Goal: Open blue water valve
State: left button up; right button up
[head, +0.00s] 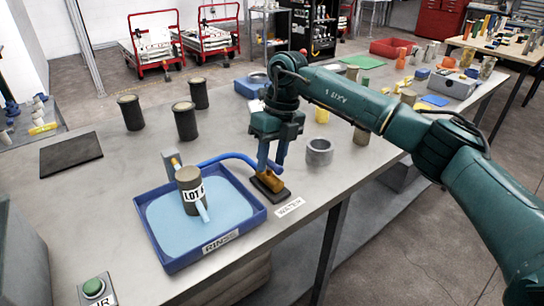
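The water valve is a small brass-coloured body (270,181) on a dark base near the table's front edge, behind a label reading WATER (289,207). A blue hose (228,158) runs from it towards the blue tray. My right gripper (272,167) points down right above the valve. Its two fingers stand apart with a gap between them, and their tips are close to the valve's top. The fingers cover the valve's handle, so I cannot tell its position or whether they touch it. My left gripper is out of view.
A blue rinse tray (256,222) holds light blue liquid and a dark cylinder (189,184) marked LOT. A grey ring (319,151) stands right of the valve. Several dark cylinders (185,121) stand behind. A green button (92,287) is at front left.

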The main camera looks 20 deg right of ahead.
notch_tip(320, 180, up, 13)
jog(key=d, duration=0.2)
jog(key=shift+w+d, duration=0.2)
jog(key=shift+w, duration=0.25)
jog(key=shift+f, duration=0.1)
